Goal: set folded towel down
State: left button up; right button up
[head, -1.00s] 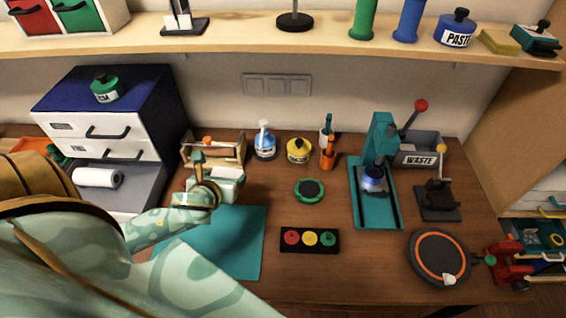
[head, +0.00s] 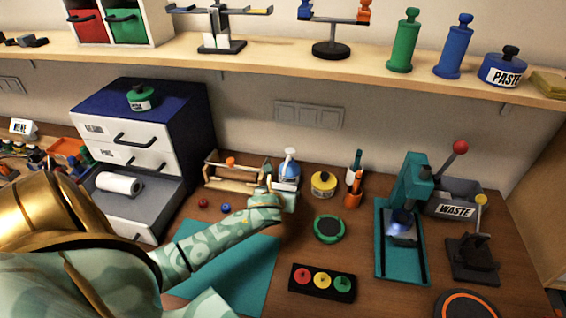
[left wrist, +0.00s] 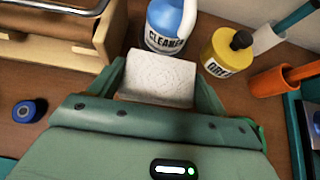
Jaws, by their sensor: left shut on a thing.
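The white folded towel (left wrist: 158,78) is between the two fingers of my left gripper (left wrist: 160,85) in the left wrist view. The gripper is shut on it. In the head view my left gripper (head: 287,199) is over the wooden table, just in front of the blue cleaner bottle (head: 287,172), and the towel is mostly hidden by the hand. In the left wrist view the towel's far edge appears close to the cleaner bottle (left wrist: 168,28); I cannot tell whether the towel touches the table. My right gripper is not in view.
A yellow pot (head: 323,184) and an orange cup (head: 353,196) stand right of the cleaner. A wooden rack (head: 232,178) stands left. A teal mat (head: 240,262) lies under my arm.

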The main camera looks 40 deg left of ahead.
pick_arm(q)
jog(key=shift+w+f, duration=0.25)
jog(key=shift+f, duration=0.05)
notch_tip(320, 180, down, 3)
jog(key=shift+d+f+b, duration=0.1)
jog(key=shift+f+b, duration=0.05)
jog(key=shift+b, duration=0.85)
jog(key=o, duration=1)
jog(key=shift+o, duration=0.2)
